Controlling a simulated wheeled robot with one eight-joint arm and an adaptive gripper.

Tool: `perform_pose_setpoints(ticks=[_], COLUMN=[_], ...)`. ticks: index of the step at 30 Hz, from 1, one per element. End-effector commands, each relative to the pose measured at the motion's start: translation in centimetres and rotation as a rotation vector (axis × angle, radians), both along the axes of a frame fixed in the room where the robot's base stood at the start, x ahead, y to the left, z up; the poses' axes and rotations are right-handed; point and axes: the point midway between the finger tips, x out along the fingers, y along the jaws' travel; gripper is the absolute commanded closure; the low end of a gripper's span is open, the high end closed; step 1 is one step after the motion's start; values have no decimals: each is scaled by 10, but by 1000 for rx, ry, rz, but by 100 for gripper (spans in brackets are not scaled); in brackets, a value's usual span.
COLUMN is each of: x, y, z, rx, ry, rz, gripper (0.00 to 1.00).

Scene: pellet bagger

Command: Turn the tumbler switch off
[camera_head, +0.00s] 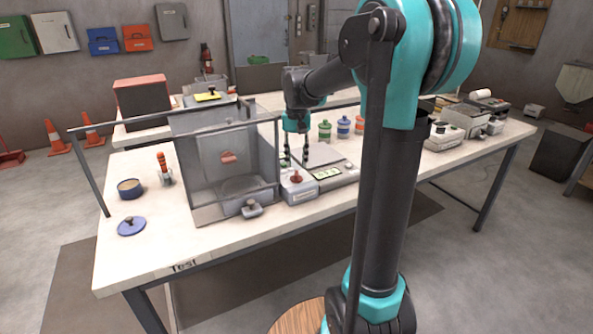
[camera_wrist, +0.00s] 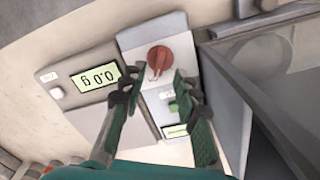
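A grey control box (camera_head: 300,193) stands on the workbench beside the glass-fronted cabinet and carries a red rotary knob (camera_head: 296,176). In the wrist view the red knob (camera_wrist: 159,58) sits on the box's pale face (camera_wrist: 135,38), with a small green part (camera_wrist: 173,107) and a small green display (camera_wrist: 175,131) beyond it. I cannot tell for certain which of these is the tumbler switch. My gripper (camera_head: 295,162) points down over the box. In the wrist view its fingers (camera_wrist: 157,80) are apart, one on each side near the knob, with nothing held. I cannot tell whether they touch it.
A scale (camera_wrist: 92,80) reading 0.0 g adjoins the box. The glass-fronted cabinet (camera_head: 205,160) stands close on its other side. Colored jars (camera_head: 342,127) stand behind. The bench's front strip (camera_head: 240,238) is clear.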

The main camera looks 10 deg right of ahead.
Motion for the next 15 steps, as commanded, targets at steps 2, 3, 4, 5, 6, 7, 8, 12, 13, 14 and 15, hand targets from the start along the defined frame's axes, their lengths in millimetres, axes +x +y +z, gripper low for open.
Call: perform_pose_setpoints(ticks=[2,3,4,5,6,7,8,12,13,14,15], x=[0,0,0,0,0,0,0,0,0,0,0], y=[0,0,0,0,0,0,0,0,0,0,0], z=[-14,-20,-24,-28,-32,-35,-37,-43,-44,-44,-44], rx=[0,0,0,0,0,0,0,0,0,0,0], ry=[0,0,0,0,0,0,0,0,0,0,0], rz=[0,0,0,0,0,0,0,0,0,0,0], gripper=[69,69,69,69,69,69,69,69,69,69,69])
